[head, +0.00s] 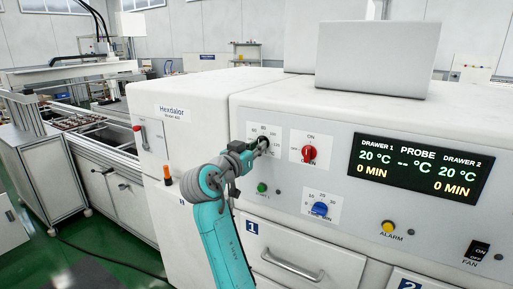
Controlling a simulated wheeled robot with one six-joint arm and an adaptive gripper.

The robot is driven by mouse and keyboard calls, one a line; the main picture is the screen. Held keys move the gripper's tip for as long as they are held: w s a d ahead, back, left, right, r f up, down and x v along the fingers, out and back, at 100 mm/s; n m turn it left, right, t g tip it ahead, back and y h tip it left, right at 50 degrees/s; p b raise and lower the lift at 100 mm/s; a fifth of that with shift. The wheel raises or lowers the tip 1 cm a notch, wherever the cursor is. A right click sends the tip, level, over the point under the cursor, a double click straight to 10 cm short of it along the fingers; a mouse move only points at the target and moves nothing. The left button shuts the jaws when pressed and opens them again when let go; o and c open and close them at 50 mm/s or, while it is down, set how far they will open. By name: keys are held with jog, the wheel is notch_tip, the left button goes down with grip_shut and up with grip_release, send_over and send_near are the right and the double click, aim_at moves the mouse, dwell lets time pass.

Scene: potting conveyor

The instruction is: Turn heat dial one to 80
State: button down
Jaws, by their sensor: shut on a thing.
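The heat dial (263,141) is a dark knob on a white scale plate at the upper left of the machine's front panel. Numbers are printed around it, 80 at the top among them. My gripper (259,148) is shut on this dial, reaching it from the lower left. The gripper hides much of the dial, and its pointer cannot be made out. The display (417,169) reads 20 °C for drawer 1 and drawer 2, 0 MIN for both, and dashes for the probe.
A red knob (309,153) sits close right of the heat dial. Below are a blue timer knob (320,209) and a green button (262,187). Drawer 1's handle (293,266) sticks out lower down. An alarm button (388,227) and fan switch (477,251) are at right.

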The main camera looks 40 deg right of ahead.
jog(key=shift+f, duration=0.1)
jog(key=c, duration=1.2)
grip_release()
jog(key=shift+o, duration=0.2)
jog(key=shift+a, duration=0.1)
jog(key=v, duration=1.1)
jog(key=shift+s+a, duration=0.15)
jog(key=shift+a, duration=0.25)
